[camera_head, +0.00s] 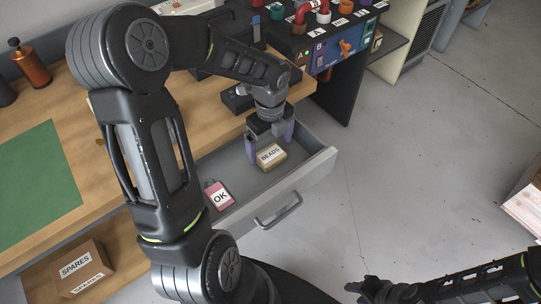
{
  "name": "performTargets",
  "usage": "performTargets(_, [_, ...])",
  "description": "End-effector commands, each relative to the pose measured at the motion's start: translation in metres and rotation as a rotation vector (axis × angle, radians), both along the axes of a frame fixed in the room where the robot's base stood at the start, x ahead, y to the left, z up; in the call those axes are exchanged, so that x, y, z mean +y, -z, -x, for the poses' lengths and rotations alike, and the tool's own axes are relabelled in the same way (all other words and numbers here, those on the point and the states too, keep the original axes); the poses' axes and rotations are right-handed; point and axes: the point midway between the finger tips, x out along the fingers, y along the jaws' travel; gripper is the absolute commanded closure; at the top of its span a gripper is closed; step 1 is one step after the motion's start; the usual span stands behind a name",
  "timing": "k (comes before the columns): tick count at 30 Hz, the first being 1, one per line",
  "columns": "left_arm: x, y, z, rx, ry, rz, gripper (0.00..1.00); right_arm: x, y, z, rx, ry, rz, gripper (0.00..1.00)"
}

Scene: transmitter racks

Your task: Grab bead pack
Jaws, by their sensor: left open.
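The bead pack (273,156) is a small tan box with a white label reading BEADS. It lies in the open grey drawer (303,178) under the workbench. My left gripper (270,149) points down into the drawer over the bead pack, with its purple fingers apart on either side of it. I cannot tell whether the fingers touch the pack. My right gripper (358,288) is at the bottom edge, away from the drawer, and its jaws are too small and dark to read.
A pink tag reading OK (219,196) lies in the drawer left of the pack. A SPARES box (78,268) sits on a lower shelf. The wooden bench (203,109) holds a green mat (35,185). Open grey floor (400,190) lies to the right.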

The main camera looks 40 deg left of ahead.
Motion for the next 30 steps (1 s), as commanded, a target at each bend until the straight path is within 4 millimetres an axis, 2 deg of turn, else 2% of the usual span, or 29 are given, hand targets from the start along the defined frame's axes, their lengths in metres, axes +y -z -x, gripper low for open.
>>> performTargets(3, [0.0, 0.019, 0.0, 0.005, 0.001, 0.002, 0.02, 0.0, -0.002, 0.0, 0.0, 0.0, 0.0, 0.62])
performTargets(8, [0.0, 0.034, -0.001, 0.002, 0.001, 0.0, 0.02, 0.0, -0.002, 0.0, 0.0, 0.0, 0.0, 0.62])
performTargets(26, [0.0, 0.034, -0.001, 0.0, 0.0, 0.0, 0.02, 0.0, -0.002, 0.0, 0.0, 0.0, 0.0, 0.62])
performTargets(30, [0.0, 0.034, -0.001, 0.0, 0.0, 0.0, 0.13, 0.0, -0.002, 0.0, 0.0, 0.0, 0.0, 0.62])
